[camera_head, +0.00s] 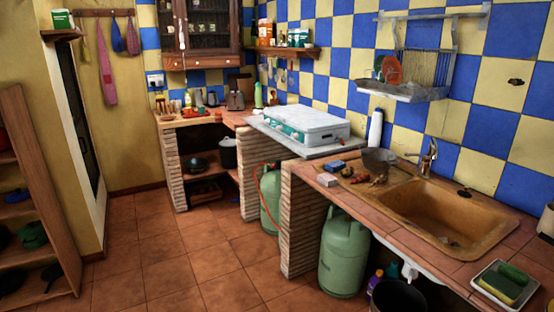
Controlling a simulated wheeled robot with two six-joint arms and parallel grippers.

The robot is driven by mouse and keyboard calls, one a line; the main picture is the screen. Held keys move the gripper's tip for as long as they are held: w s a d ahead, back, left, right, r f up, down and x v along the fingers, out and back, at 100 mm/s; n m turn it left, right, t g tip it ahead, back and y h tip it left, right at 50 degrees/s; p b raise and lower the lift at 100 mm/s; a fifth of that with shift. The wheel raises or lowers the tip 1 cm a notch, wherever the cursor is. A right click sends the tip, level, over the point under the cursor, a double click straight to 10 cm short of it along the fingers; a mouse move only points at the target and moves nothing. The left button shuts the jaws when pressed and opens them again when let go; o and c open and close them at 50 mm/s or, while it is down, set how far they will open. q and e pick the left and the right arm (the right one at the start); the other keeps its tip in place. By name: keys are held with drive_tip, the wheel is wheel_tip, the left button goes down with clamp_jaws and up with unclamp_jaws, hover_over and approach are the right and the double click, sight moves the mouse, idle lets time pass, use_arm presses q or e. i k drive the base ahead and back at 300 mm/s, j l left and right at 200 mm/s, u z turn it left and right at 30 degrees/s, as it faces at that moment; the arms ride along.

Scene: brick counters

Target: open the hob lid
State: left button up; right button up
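The hob (291,134) sits on the grey slab of the brick counter, in the middle of the camera_head view. Its white lid (306,116) lies flat over the top, so it looks closed, and the burners are hidden. The hob's front side is pale green and white. Neither of my grippers shows in this view, and nothing touches the lid.
A sink (440,212) is set in the tiled counter at right. Green gas bottles (343,254) stand below. A dish rack (410,85) hangs on the checkered wall. A shelf unit (30,205) stands at left. The tiled floor (165,260) is clear.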

sight(309, 119)
drive_tip(key=i+j+z, duration=0.15)
drive_tip(key=i+z, duration=0.3)
drive_tip(key=i+j+z, duration=0.2)
drive_tip(key=z, duration=0.2)
drive_tip(key=i+j+z, duration=0.25)
drive_tip(key=j+z, duration=0.2)
drive_tip(key=i+j+z, duration=0.2)
drive_tip(key=j+z, duration=0.2)
